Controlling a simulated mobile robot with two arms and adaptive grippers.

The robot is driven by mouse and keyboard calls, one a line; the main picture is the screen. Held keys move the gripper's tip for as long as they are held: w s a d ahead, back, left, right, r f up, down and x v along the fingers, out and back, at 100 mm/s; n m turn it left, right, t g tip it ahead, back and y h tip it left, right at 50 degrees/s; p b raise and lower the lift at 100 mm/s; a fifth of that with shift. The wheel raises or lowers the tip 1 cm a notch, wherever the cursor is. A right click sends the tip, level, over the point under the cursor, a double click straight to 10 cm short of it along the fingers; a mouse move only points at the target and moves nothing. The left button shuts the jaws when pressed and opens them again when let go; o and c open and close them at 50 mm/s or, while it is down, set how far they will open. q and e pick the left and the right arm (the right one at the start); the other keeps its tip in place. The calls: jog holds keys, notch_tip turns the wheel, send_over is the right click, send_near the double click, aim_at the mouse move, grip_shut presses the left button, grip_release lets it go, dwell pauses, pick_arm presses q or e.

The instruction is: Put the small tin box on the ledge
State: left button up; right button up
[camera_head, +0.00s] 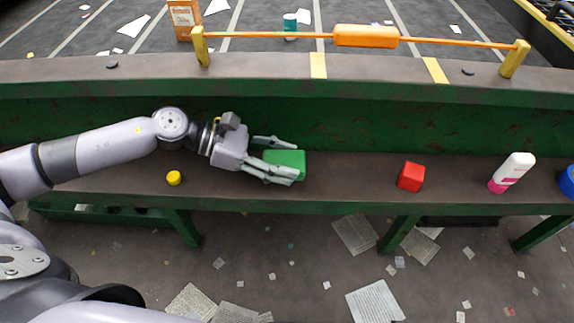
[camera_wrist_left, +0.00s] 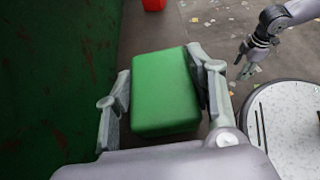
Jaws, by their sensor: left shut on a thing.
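A small green box (camera_head: 289,159) with rounded edges, seemingly the tin box, is between the fingers of my left gripper (camera_head: 285,158). The left wrist view shows the green box (camera_wrist_left: 165,95) with a finger of my left gripper (camera_wrist_left: 160,80) on each side, shut on it. The box is at the brown ledge (camera_head: 345,180) in front of the green wall; I cannot tell whether it touches the surface. My right gripper (camera_wrist_left: 250,62) shows small at the upper right of the left wrist view, apart from the box; its opening is unclear.
On the ledge stand a yellow cylinder (camera_head: 174,178) to the left, and a red block (camera_head: 411,176), a white and pink bottle (camera_head: 512,172) and a blue round thing (camera_head: 568,182) to the right. The ledge is clear between box and red block. Papers litter the floor.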

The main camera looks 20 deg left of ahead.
pick_arm(q)
jog(key=shift+w+d, duration=0.15)
jog(key=shift+d, duration=0.2)
jog(key=shift+f, duration=0.3)
notch_tip(320, 180, down, 2)
jog(key=shift+f+b, duration=0.25)
jog(key=shift+b, duration=0.05)
jog(key=shift+f, duration=0.25)
pick_arm(e)
jog(key=shift+w+r, duration=0.2)
jog(key=shift+r, duration=0.45)
pick_arm(q)
jog(key=o, duration=1.2)
jog(key=shift+c, duration=0.2)
pick_arm(e)
jog(key=shift+a+r, duration=0.1)
jog(key=shift+r, duration=0.1)
